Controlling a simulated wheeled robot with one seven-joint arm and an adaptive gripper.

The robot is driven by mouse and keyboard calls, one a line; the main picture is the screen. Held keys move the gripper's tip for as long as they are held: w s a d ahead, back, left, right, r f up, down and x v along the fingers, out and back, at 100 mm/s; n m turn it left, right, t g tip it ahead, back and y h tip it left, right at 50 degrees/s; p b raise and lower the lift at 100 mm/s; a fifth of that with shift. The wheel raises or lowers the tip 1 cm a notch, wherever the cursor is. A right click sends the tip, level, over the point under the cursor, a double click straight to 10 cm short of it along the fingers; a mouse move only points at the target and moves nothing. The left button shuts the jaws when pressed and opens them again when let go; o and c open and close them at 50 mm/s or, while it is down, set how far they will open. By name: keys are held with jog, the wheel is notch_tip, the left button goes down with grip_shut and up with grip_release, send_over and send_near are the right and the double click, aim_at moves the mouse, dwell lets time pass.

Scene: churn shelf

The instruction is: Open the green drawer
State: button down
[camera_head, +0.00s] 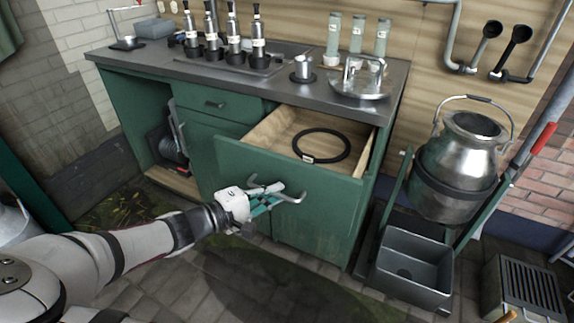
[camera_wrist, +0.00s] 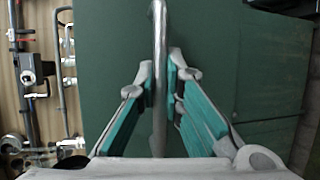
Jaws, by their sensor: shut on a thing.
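The green drawer (camera_head: 230,156) under the steel counter is pulled well out, with its wooden inside showing. A black ring (camera_head: 321,145) with a small pale tag lies in it. The drawer's metal bar handle (camera_head: 291,198) runs across its front. My gripper (camera_head: 272,192) is at the handle, in front of the drawer. In the wrist view, the handle (camera_wrist: 159,75) stands between the two teal fingers of my gripper (camera_wrist: 160,85), which are closed around it. The green drawer front (camera_wrist: 210,40) fills the middle behind them.
A second green drawer (camera_head: 213,104) to the left is shut. Bottles and metal ware stand on the counter (camera_head: 130,58). A metal milk can (camera_head: 462,165) and a grey bin (camera_head: 415,263) are at the right. Floor (camera_head: 270,265) before the cabinet is clear.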

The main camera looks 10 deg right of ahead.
jog(key=shift+s+a+p, duration=0.5)
jog(key=shift+s+a, duration=0.35)
jog(key=shift+s, duration=0.3)
jog(key=shift+s+a+p, duration=0.45)
jog(key=shift+s+a, duration=0.35)
jog(key=shift+s, duration=0.3)
jog(key=c, duration=2)
grip_release()
jog(key=shift+o, duration=0.2)
jog(key=v, duration=1.2)
